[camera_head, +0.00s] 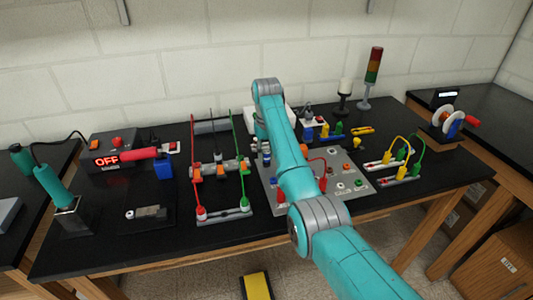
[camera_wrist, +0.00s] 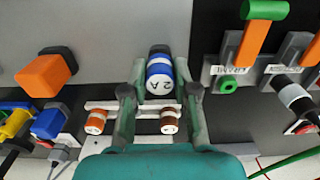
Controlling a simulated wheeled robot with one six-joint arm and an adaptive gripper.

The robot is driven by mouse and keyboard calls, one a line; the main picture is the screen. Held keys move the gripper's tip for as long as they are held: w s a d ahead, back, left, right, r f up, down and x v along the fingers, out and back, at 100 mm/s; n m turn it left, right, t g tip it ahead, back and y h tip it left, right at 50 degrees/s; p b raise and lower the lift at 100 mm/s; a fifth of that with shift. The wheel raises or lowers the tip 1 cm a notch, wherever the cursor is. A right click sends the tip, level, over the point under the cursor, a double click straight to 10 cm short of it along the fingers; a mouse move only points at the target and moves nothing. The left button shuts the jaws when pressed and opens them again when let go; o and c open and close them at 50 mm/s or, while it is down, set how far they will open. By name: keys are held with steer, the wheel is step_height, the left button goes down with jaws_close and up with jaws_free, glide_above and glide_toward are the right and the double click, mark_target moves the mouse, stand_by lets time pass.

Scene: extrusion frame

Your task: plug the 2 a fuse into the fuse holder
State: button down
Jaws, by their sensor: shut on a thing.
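The 2 A fuse (camera_wrist: 161,85) is a blue cylinder with a white band marked "2 A", in the wrist view. My gripper (camera_wrist: 161,92) has one finger on each side of it and is shut on it. A black piece (camera_wrist: 160,52) shows at the fuse's far end; I cannot tell whether it is part of the fuse or of a holder. A white rack (camera_wrist: 133,108) lies just below the fuse in the picture, with an orange fuse (camera_wrist: 96,121) and a brown fuse (camera_wrist: 169,121). In the head view my arm hides most of the gripper. I cannot clearly pick out the fuse holder.
A grey panel (camera_head: 348,199) with sockets and knobs lies right of my arm. An orange block (camera_wrist: 46,74) stands on grey at left in the wrist view. Orange levers (camera_wrist: 254,45) stand close on the right. A frame with red and green leads (camera_head: 225,216) stands left.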

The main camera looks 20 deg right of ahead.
steer(key=shift+f, duration=0.45)
steer(key=c, duration=0.8)
jaws_free()
